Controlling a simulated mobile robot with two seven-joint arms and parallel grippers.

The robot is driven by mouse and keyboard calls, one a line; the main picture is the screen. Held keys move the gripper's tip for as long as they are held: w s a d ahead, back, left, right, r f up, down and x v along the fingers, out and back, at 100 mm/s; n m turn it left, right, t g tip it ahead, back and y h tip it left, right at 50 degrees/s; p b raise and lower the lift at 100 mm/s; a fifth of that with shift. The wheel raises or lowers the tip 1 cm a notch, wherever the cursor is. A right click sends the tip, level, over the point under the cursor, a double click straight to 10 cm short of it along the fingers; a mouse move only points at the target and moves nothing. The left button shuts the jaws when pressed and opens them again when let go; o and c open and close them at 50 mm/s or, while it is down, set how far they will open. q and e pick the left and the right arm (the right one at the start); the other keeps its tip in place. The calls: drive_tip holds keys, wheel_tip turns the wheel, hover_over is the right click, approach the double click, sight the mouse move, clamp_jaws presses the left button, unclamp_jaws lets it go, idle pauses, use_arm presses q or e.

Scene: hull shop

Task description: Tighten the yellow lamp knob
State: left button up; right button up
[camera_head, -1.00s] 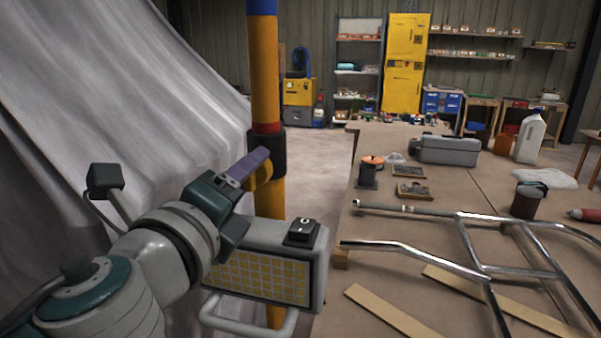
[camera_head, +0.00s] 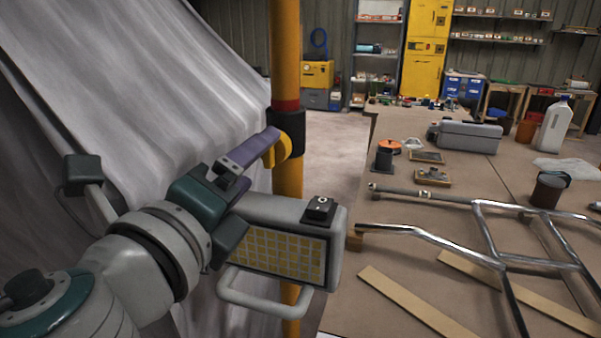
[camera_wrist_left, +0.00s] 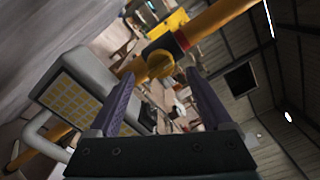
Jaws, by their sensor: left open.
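The yellow lamp knob (camera_head: 284,150) sticks out from the black collar (camera_head: 287,130) on the yellow pole (camera_head: 287,190). The lamp (camera_head: 284,213), a grey box with a yellow-gridded panel, stands in front of the pole below it. My left gripper (camera_head: 271,136) has purple fingers that reach from the left to the knob and partly cover it. In the left wrist view the open fingers (camera_wrist_left: 159,76) stand apart, and the knob (camera_wrist_left: 160,65) shows just beyond and between their tips. Whether a finger touches it I cannot tell. My right gripper is out of view.
A white sheet (camera_head: 130,90) hangs at the left behind my arm. The workbench (camera_head: 400,260) at right carries a metal tube frame (camera_head: 430,238), wooden strips, a grey case (camera_head: 468,137) and a white jug (camera_head: 554,128). Bare floor (camera_head: 335,155) shows between pole and bench.

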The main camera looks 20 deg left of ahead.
use_arm(q)
drive_tip(key=s+b, duration=0.1)
drive_tip(key=s, duration=0.4)
drive_tip(key=shift+s+a, duration=0.1)
drive_tip(key=shift+s, duration=0.25)
drive_tip(key=shift+a, duration=0.1)
drive_tip(key=s+a+f+n+g+y, duration=0.4)
drive_tip(key=s+a+f+n+g, duration=0.35)
drive_tip(key=n, duration=0.75)
drive_tip(key=s+d+f+n+g+h, duration=0.2)
drive_tip(key=s+f+n+g, duration=0.15)
drive_tip(key=s, duration=0.25)
drive_tip(key=s+d+f+n+g+h, duration=0.1)
drive_tip(key=s+d+f+n+g, duration=0.2)
drive_tip(key=s+n, duration=0.15)
wheel_tip(320, 180, up, 36)
drive_tip(key=s+p, duration=0.1)
drive_tip(key=p, duration=3.5)
drive_tip(key=shift+s+h, duration=0.2)
drive_tip(key=shift+h, duration=0.1)
